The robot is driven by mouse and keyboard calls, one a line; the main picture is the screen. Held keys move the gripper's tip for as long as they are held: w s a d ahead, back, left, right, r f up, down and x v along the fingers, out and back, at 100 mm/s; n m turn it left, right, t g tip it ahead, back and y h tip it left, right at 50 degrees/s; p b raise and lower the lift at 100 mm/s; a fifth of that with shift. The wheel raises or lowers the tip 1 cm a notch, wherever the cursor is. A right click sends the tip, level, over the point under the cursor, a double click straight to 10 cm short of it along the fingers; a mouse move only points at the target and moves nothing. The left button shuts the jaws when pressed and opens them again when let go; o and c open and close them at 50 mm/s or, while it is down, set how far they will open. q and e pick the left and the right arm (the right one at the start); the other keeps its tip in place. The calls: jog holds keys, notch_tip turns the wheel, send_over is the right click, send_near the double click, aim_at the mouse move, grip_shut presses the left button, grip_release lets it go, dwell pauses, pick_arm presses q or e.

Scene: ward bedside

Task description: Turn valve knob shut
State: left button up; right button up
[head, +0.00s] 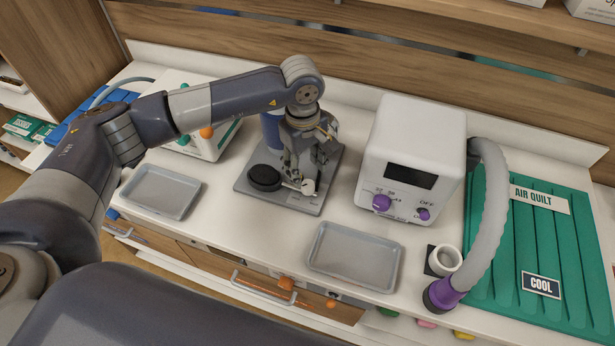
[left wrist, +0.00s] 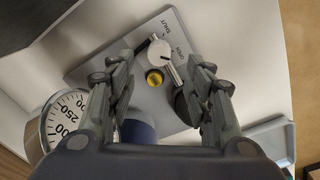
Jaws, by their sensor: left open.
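A grey base plate (head: 306,200) carries the valve fitting. The valve knob (left wrist: 159,50) is white and round with a short stub, and sits near the printed words SHUT and OPEN in the left wrist view. It also shows in the head view (head: 308,187). My left gripper (head: 303,168) is open, pointing down over the plate. In the left wrist view its fingers (left wrist: 160,72) stand either side of the knob and ring, apparently empty. I cannot tell any contact. My right gripper is out of view.
A black disc (head: 264,177) and a blue cylinder (head: 271,130) stand on the plate. A dial gauge (left wrist: 66,120) is near the left finger. Grey trays (head: 163,212) (head: 354,281) flank the plate. A white machine (head: 408,150) stands to the right, with a hose (head: 491,210).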

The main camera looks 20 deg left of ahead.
aim_at(307, 183)
pick_arm(q)
notch_tip(307, 183, down, 6)
jog(key=shift+w+d+r+p, duration=0.1)
jog(key=shift+w+r+p, duration=0.05)
jog(key=shift+p, duration=0.8)
jog(key=shift+f, duration=0.6)
jog(key=c, duration=1)
